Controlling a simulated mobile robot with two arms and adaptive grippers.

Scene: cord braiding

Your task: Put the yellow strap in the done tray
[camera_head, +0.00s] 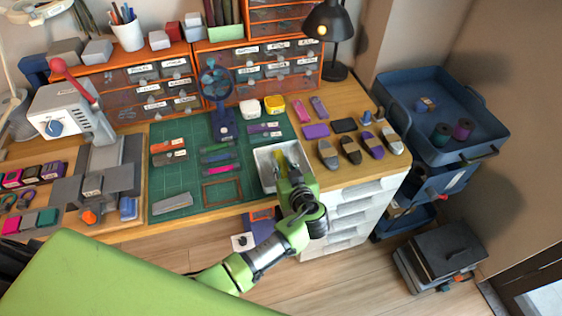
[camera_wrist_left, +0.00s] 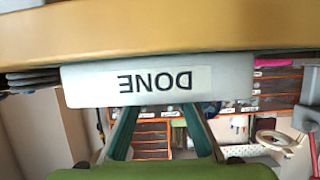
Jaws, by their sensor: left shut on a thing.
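The done tray (camera_head: 262,176) is a white open box near the front edge of the bench. Its wall with an upside-down DONE label fills the middle of the left wrist view (camera_wrist_left: 90,86). My left gripper (camera_head: 288,166) reaches down into this tray and is shut on the yellow strap (camera_head: 279,157), of which a small yellow-green part shows beside the fingers. In the left wrist view the fingers (camera_wrist_left: 159,112) slant together, and their tips and the strap are hidden behind the tray wall. My right gripper is not in view.
A green cutting mat (camera_head: 180,190) with several straps lies left of the tray. A blue fan (camera_head: 222,110) stands behind it. Several sandals and small pieces lie to the right. Orange drawer units (camera_head: 160,88) line the back. A blue cart (camera_head: 440,90) stands at the right.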

